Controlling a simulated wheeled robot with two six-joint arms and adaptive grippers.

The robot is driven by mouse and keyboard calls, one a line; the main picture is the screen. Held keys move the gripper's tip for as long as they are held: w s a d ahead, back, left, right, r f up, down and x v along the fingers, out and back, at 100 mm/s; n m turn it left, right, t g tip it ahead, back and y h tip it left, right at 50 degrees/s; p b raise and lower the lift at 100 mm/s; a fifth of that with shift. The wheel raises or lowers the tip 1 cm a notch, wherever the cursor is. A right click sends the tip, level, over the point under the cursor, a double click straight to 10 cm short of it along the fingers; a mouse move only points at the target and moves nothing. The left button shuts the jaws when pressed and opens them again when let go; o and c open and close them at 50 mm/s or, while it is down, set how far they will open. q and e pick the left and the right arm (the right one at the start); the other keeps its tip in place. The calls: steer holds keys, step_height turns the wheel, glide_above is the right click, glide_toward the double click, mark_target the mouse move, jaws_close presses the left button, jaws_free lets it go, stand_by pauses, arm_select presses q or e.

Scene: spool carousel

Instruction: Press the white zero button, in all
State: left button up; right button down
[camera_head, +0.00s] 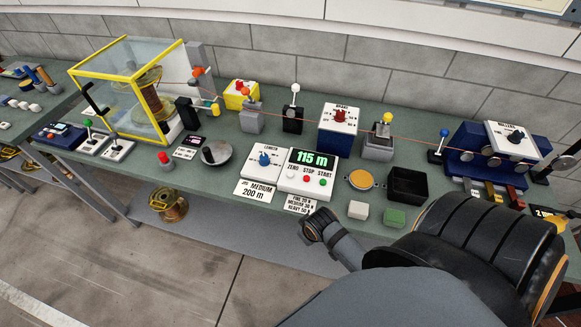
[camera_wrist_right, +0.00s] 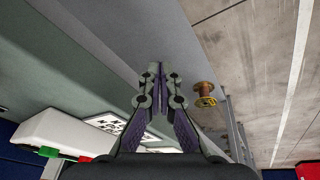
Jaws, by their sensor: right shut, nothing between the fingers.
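The counter box (camera_head: 309,173) stands near the front of the bench, and its green display reads 115 m. Below the display, the white zero button (camera_head: 293,176) is at the left, the red stop button (camera_head: 306,180) in the middle and the green start button (camera_head: 322,182) at the right. My right arm reaches in from the lower right, its end part in front of the bench edge below the counter. In the right wrist view my right gripper (camera_wrist_right: 155,88) is shut and empty, with part of the counter box (camera_wrist_right: 62,132) at lower left. My left gripper is out of view.
A length selector box (camera_head: 260,161) stands left of the counter, with a "MEDIUM 200 m" card (camera_head: 256,190) before it. A white block (camera_head: 358,210), green block (camera_head: 395,217) and black bin (camera_head: 407,184) are to the right. A wire spool (camera_wrist_right: 205,88) is below the bench.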

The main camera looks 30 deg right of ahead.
mark_target(292, 175)
steer(key=w+r+n+t+y, duration=0.1)
steer(key=w+r+n, duration=0.1)
steer(key=w+r, duration=0.1)
steer(key=w+d+r+n+t, duration=0.1)
steer(key=w+r+n, duration=0.2)
steer(key=r, duration=0.2)
steer(key=w+r+n+t+y+p, duration=0.1)
steer(key=w+r+n, duration=0.1)
steer(key=w+r, duration=0.2)
steer(key=shift+d+r+n+y, duration=0.3)
steer(key=shift+d+r+n, duration=0.05)
steer(key=shift+d+n, duration=0.05)
steer(key=w+d+r+n+t+y, duration=0.1)
steer(key=w+d+r+n+t, duration=0.1)
steer(key=w+d+r+n, duration=0.2)
steer(key=w+r, duration=0.3)
steer(key=r, duration=0.1)
steer(key=shift+w+d+y, duration=0.25)
steer(key=shift+y, duration=0.05)
steer(key=shift+f, duration=0.1)
step_height(292, 175, down, 9)
steer(key=b, duration=0.7)
steer(key=shift+b, duration=0.35)
